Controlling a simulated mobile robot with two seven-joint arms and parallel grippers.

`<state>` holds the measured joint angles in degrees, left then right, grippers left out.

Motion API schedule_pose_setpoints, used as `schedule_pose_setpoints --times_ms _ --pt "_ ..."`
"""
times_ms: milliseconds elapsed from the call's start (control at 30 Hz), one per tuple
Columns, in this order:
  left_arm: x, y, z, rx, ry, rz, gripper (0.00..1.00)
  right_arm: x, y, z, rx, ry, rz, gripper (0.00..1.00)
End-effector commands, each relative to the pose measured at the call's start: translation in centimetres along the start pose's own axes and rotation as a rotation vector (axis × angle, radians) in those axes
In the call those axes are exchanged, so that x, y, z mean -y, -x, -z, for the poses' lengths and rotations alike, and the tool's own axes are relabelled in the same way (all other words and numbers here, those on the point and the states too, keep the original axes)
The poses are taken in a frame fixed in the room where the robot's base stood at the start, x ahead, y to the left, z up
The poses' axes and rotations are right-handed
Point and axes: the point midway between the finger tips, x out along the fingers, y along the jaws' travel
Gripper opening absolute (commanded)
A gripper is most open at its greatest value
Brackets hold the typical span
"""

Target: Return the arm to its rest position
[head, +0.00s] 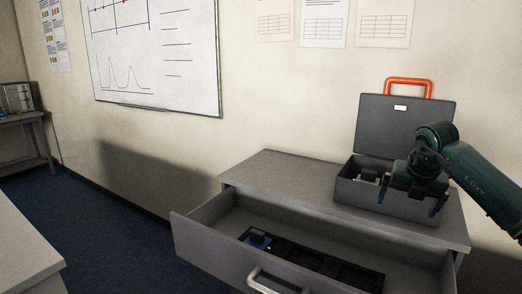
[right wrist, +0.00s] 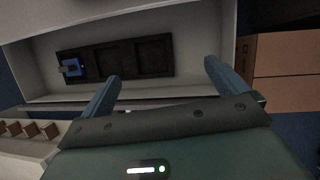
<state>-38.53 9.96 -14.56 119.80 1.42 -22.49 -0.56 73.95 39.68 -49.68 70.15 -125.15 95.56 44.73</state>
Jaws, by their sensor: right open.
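My right gripper (head: 409,203) is open and empty, in front of the open grey case (head: 375,205) on top of the cabinet. Its two blue fingers (right wrist: 162,73) are spread apart in the right wrist view, with nothing between them. The right arm comes in from the right edge of the head view and hides part of the case. My left gripper is not in view.
The cabinet's drawer (head: 220,257) is pulled open below the case. A dark tray (head: 322,264) with compartments lies in it, with a blue item (head: 257,239) in its left compartment. The cabinet top (head: 275,177) left of the case is clear.

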Motion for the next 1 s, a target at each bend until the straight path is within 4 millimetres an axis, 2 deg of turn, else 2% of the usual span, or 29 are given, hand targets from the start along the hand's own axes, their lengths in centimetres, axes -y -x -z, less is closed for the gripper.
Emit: schedule_pose_setpoints --times_ms 33,100,167,267,300,367,400,500,533,633,767,867,967,1000 --pt "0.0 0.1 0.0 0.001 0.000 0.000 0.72 -2.2 -1.8 2.0 -0.041 0.047 -0.074 0.99" --pt "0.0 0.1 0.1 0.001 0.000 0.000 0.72 -5.1 -3.6 4.5 -0.089 0.097 -0.188 0.99" --pt "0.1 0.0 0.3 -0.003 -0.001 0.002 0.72 -7.7 -5.0 7.1 -0.136 0.133 -0.299 0.99" --pt "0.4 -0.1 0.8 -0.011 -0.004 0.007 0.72 -12.2 -6.6 12.3 -0.225 0.170 -0.516 0.99" --pt "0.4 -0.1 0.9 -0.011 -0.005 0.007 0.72 -14.0 -7.0 14.6 -0.265 0.171 -0.615 0.99" --pt "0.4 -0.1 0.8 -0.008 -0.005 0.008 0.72 -16.6 -6.9 18.1 -0.327 0.152 -0.777 0.99" --pt "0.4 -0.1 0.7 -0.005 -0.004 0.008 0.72 -18.2 -6.6 20.5 -0.370 0.120 -0.894 0.99" --pt "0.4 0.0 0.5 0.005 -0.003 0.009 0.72 -21.2 -4.9 25.2 -0.461 -0.028 -1.170 0.99" --pt "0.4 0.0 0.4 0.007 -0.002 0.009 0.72 -21.7 -4.3 26.2 -0.483 -0.092 -1.244 0.99" --pt "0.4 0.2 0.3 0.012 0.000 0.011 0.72 -22.3 -2.6 28.3 -0.539 -0.355 -1.449 0.99" --pt "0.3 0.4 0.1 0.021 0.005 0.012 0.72 -20.6 -2.5 29.2 -0.569 -0.795 -1.588 0.99" --pt "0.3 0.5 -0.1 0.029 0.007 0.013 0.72 -17.7 -4.4 29.9 -0.567 -1.177 -1.577 0.99" --pt "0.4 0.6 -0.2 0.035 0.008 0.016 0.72 -13.8 -7.5 31.8 -0.553 -1.561 -1.461 0.99" --pt "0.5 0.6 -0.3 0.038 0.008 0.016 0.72 -12.1 -8.9 33.0 -0.544 -1.705 -1.387 0.99"
